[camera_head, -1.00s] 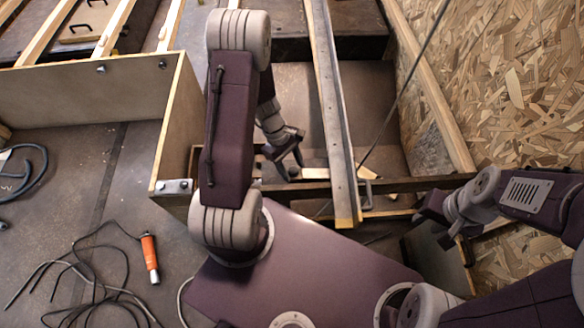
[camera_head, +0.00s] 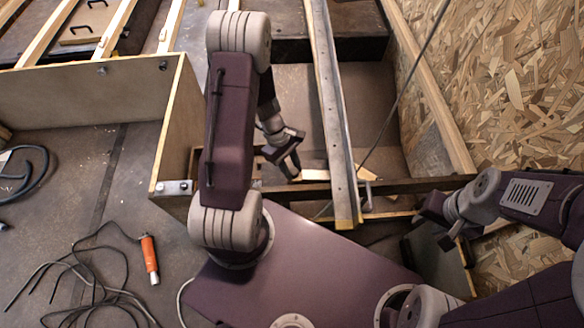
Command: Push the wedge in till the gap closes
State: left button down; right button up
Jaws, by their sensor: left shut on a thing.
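A pale wooden wedge (camera_head: 316,174) lies low in the timber frame, its narrow length running to the right against the long upright beam (camera_head: 335,120). A pale piece, perhaps its far end, shows on the beam's other side. My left gripper (camera_head: 294,175) is at the wedge's left end, shut on it, fingers pointing down. The beam hides part of the wedge, and the gap itself is too small to make out. My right gripper (camera_head: 440,224) hangs apart from the wedge at the right, beyond the frame; its finger opening is unclear.
A dark cross rail (camera_head: 405,185) runs in front of the wedge. A chipboard wall (camera_head: 510,80) rises at the right. An orange-handled tool (camera_head: 149,259) and black cables (camera_head: 85,272) lie on the floor at the left. A thin rod slants down behind the beam.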

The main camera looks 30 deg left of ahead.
aim_at(311, 177)
dwell(0.7)
pick_arm(q)
jog(key=w+d, duration=0.1)
jog(key=d, duration=0.2)
jog(key=w+d+p, duration=0.1)
jog(key=shift+w+d, duration=0.15)
jog(key=shift+w, duration=0.2)
jog(key=c, duration=1.1)
grip_release()
jog(key=p+v, duration=0.5)
jog(key=v, duration=0.4)
